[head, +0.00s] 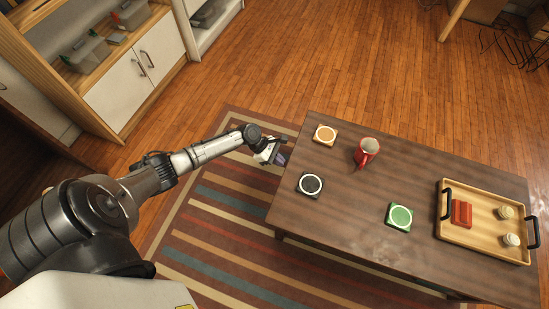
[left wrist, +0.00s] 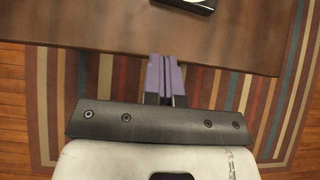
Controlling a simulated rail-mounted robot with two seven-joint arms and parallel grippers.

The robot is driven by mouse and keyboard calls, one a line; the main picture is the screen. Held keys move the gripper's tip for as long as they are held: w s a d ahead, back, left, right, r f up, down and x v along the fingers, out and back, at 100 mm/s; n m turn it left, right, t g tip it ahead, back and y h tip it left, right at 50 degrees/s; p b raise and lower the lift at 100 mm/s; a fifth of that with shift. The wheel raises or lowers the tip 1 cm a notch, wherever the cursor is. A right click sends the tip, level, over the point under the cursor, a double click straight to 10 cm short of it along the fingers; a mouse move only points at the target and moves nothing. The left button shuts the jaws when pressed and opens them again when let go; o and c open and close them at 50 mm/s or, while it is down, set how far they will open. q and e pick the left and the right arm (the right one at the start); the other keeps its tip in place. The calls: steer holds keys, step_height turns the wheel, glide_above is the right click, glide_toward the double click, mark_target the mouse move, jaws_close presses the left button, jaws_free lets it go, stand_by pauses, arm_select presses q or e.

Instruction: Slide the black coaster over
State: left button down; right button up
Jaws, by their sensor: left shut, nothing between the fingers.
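The black coaster (head: 310,184) lies flat near the left end of the dark wooden table (head: 335,234), with a white ring on its top. Its near edge also shows at the top of the left wrist view (left wrist: 201,5). My left gripper (head: 282,158) is just off the table's left edge, to the upper left of the black coaster and apart from it. In the left wrist view its purple fingers (left wrist: 165,70) are together and empty, at the table's edge. My right gripper is not in view.
An orange-topped coaster (head: 325,134), a red mug (head: 366,152) and a green coaster (head: 400,216) stand on the table. A wooden tray (head: 480,243) with black handles holds a red item and two small cups at the right. Bare tabletop surrounds the black coaster.

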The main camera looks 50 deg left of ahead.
mark_target(302, 175)
arm_select(q)
steer(key=b+x, duration=0.2)
steer(key=x, duration=0.3)
steer(key=shift+a+f, duration=0.1)
steer(key=shift+f, duration=0.05)
steer(key=d, duration=0.1)
steer(key=w+d+b, duration=0.1)
steer(key=shift+w+d+r, duration=0.2)
steer(key=shift+w+d, duration=0.05)
steer(key=shift+w+d+b, duration=0.2)
steer(key=shift+d+b, duration=0.15)
steer(key=shift+b, duration=0.05)
steer(key=shift+r, duration=0.1)
steer(key=shift+d, duration=0.1)
